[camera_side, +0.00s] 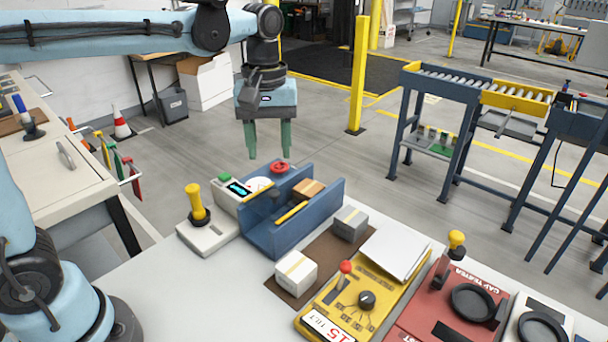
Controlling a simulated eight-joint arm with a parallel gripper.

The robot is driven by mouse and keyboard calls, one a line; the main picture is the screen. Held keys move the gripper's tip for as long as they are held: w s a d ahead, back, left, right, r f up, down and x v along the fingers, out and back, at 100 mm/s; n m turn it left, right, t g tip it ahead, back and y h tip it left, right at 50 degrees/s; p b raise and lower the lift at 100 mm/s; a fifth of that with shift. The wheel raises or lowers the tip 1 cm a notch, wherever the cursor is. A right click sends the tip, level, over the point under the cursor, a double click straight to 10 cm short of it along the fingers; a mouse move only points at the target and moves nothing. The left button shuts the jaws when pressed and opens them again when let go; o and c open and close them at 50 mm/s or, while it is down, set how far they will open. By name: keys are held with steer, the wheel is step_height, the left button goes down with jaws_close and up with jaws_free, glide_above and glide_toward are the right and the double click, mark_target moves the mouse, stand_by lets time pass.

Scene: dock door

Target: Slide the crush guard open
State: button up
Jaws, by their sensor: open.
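A blue open-topped channel (320,206) stands on the white bench, with two upright side walls. A yellow bar (291,212) lies slanted low between the walls; I cannot tell for sure whether it is the crush guard's edge. A brown carton (308,189) sits in the channel behind the bar. My gripper (268,153) points straight down with its two green fingers apart and nothing between them. In the picture it is above and behind the channel's left end, clear of it.
Left of the channel are a yellow-knobbed lever (197,203) and a control box (238,190) with a display. A red button (279,168) shows behind.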

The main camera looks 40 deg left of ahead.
steer(key=shift+r, duration=1.5)
steer(key=s+a+f+m+t, duration=0.2)
steer(key=s+f+m+t, duration=0.5)
steer(key=s+f+m, duration=0.1)
steer(key=shift+s+a+f+m, duration=0.3)
steer(key=shift+s+a+m, duration=0.1)
steer(key=shift+s+m, duration=0.1)
